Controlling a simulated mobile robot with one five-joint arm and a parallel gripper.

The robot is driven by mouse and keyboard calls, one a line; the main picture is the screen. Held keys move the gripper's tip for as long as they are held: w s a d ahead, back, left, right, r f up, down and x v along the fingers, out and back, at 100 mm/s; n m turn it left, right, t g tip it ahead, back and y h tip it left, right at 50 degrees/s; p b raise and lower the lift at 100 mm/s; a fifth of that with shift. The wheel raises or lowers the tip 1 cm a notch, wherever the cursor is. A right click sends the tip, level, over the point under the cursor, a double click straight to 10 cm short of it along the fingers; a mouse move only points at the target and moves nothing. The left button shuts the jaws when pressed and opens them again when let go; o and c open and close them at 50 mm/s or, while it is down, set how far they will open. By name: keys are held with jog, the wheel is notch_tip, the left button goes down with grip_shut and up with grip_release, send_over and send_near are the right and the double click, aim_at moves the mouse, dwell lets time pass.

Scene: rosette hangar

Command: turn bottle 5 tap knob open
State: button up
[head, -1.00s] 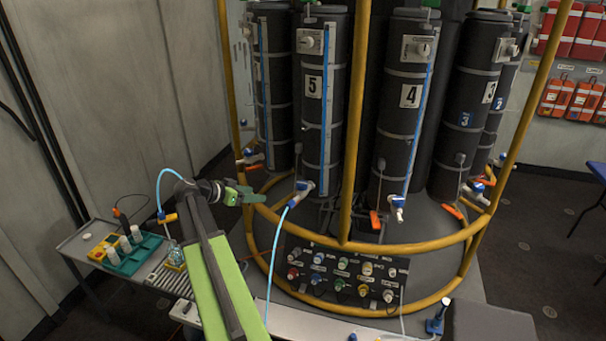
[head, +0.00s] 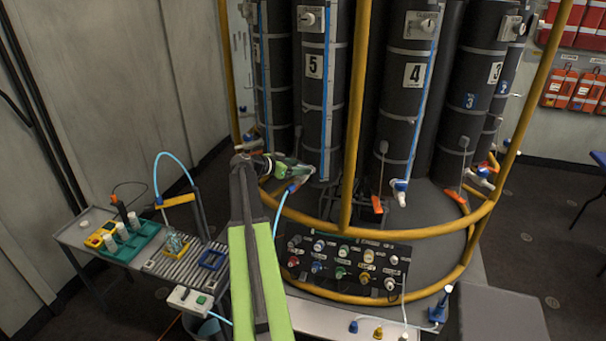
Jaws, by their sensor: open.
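Bottle 5 (head: 314,110) is a tall dark cylinder with a white "5" label and a blue vertical strip. A white plate with a round knob (head: 308,19) sits near its top. Its tap (head: 294,187), blue and white with a pale blue hose, is at its foot and partly hidden by my gripper. My green gripper (head: 303,170) is open and points right, just above and beside the tap. I cannot tell whether it touches the tap knob.
A yellow rail frame (head: 400,249) rings the bottles, with one post (head: 357,110) right of bottle 5. Bottle 4 (head: 408,110) stands farther right. A panel of coloured knobs (head: 345,262) is below. A cluttered side bench (head: 72,236) is at left.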

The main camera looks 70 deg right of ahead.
jog(key=shift+x, duration=1.25)
